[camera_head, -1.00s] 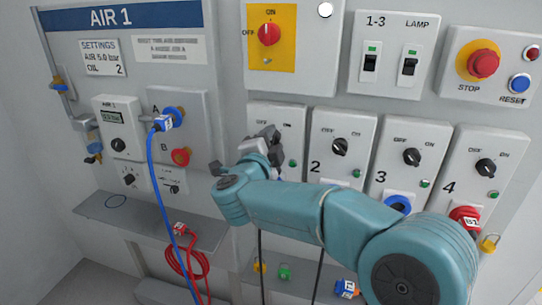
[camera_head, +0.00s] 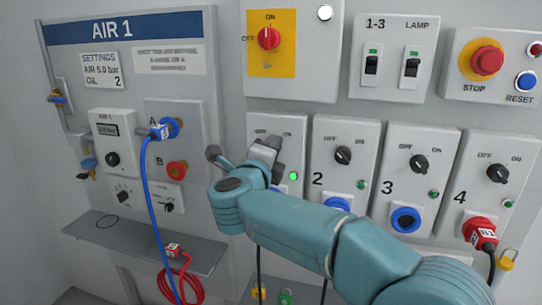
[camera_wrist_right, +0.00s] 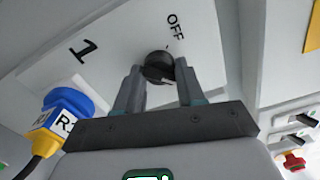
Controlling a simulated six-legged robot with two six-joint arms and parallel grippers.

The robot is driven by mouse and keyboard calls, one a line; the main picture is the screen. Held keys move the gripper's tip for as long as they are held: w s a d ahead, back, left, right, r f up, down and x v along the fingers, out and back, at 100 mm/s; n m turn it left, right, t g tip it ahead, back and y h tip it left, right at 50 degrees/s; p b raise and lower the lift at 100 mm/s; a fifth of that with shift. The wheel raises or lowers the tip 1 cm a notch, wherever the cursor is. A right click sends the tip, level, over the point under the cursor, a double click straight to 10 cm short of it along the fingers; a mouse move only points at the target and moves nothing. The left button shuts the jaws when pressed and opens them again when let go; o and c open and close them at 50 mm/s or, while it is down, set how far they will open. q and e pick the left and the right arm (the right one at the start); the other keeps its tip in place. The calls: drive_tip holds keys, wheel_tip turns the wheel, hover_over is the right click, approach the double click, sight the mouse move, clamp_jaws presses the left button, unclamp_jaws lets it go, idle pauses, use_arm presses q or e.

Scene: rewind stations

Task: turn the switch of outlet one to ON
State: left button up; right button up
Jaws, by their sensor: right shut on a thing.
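The outlet one panel (camera_head: 258,125) is white, with OFF and ON labels at its top, and stands leftmost in the row of outlets. Its switch is hidden behind my right gripper (camera_head: 270,150) in the head view. In the right wrist view the black round switch (camera_wrist_right: 158,66) sits between the two fingers of my right gripper (camera_wrist_right: 160,75), which is shut on it. The OFF label shows beside it; the pointer direction is hard to read. The green lamp (camera_head: 294,176) of outlet one looks bright. My left gripper is not in view.
Outlets two (camera_head: 342,155), three (camera_head: 417,160) and four (camera_head: 496,173) stand to the right. A plug with a white label (camera_wrist_right: 55,120) sits beside the gripper in the wrist view. The AIR 1 panel (camera_head: 125,30) with a blue hose (camera_head: 148,200) is at left.

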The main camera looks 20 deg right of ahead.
drive_tip(key=shift+f, duration=0.1)
idle(0.3)
drive_tip(key=o, duration=1)
drive_tip(key=b+v, duration=0.1)
drive_tip(key=v, duration=1.5)
drive_tip(key=shift+s+a, duration=0.1)
drive_tip(key=shift+s, duration=0.05)
